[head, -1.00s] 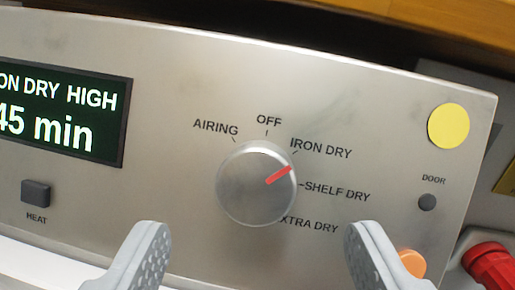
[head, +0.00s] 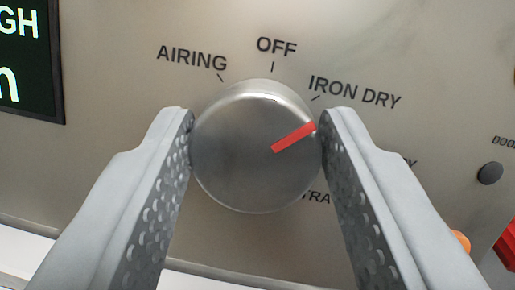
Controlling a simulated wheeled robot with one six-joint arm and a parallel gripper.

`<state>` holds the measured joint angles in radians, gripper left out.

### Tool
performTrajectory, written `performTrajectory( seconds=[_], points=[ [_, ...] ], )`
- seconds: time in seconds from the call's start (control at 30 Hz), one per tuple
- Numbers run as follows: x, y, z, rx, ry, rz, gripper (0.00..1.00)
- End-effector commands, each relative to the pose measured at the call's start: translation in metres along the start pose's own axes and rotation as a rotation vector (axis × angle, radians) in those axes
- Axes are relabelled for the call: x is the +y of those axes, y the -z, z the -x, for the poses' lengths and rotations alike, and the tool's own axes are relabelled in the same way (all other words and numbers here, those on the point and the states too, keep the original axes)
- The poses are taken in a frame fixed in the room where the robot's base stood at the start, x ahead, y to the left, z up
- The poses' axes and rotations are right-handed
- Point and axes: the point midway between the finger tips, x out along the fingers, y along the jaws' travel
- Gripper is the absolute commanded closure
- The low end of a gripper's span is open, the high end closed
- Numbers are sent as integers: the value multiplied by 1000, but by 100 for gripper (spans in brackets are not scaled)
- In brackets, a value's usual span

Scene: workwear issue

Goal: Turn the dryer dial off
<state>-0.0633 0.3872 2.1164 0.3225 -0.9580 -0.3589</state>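The dryer dial (head: 245,165) is a round silver knob in the middle of the head view. Its red pointer mark (head: 294,138) points up and right, toward the IRON DRY label (head: 354,92). The OFF label (head: 277,46) is above the dial, with AIRING (head: 192,58) to its left. My gripper (head: 257,135) has one finger on each side of the dial, with the tips at or very near its rim. I cannot tell whether the fingers press on it. The right finger hides most of the SHELF DRY label and part of the XTRA DRY label.
The dial sits on a brushed metal panel (head: 120,150). A dark display (head: 30,70) is cut off at the left edge. A dark DOOR button (head: 490,173) is at the right, with an orange part (head: 461,240) and a red part (head: 507,245) lower down.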

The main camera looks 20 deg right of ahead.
Motion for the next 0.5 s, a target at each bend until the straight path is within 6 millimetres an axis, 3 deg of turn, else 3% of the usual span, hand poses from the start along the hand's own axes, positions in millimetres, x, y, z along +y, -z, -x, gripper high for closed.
performTrajectory(
  seconds=[0.5],
  points=[
    [0, 0, 0, -9, 46, 139, 81]
  ],
)
